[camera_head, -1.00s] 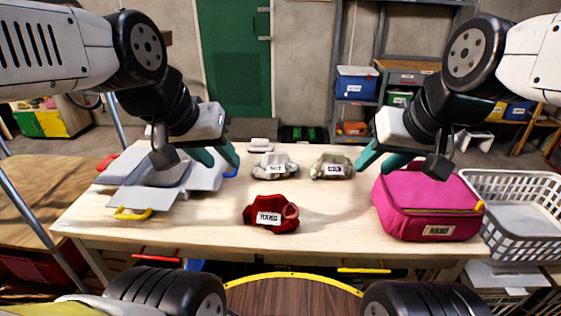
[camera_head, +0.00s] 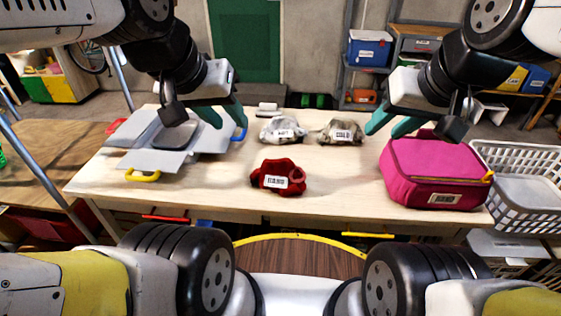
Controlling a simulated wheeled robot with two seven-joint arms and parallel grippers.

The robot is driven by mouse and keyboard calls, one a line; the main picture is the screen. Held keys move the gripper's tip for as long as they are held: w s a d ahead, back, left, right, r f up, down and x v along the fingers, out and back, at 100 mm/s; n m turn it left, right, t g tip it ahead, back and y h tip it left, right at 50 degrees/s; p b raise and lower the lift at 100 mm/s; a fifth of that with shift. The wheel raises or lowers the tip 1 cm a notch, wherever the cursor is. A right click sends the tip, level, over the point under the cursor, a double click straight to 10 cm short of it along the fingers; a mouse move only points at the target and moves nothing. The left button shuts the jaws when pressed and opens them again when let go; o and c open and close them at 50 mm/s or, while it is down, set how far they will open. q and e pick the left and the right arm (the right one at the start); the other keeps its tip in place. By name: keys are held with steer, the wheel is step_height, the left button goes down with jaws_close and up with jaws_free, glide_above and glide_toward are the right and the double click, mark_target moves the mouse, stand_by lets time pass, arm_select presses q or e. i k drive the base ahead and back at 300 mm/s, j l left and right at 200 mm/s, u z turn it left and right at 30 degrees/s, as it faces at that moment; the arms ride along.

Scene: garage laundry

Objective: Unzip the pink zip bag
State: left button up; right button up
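The pink zip bag (camera_head: 433,172) stands on the right part of the wooden table, with a white label on its front. A small yellow-orange tab (camera_head: 487,177) shows at its right end, by the top edge. My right gripper (camera_head: 385,128) hangs above and to the left of the bag, its teal fingers apart and nothing between them. The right wrist hides part of the bag's top back edge. My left gripper (camera_head: 228,121) is over the left-middle of the table, its teal fingers apart and empty.
A red cloth bundle (camera_head: 277,178), a grey one (camera_head: 283,130) and a beige one (camera_head: 341,132) lie mid-table, each labelled. A grey folding board (camera_head: 160,161) with coloured handles lies at the left. A white basket (camera_head: 535,212) stands right of the bag. The front middle of the table (camera_head: 335,210) is clear.

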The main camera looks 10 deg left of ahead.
mark_target(489, 174)
steer(key=z, duration=1.25)
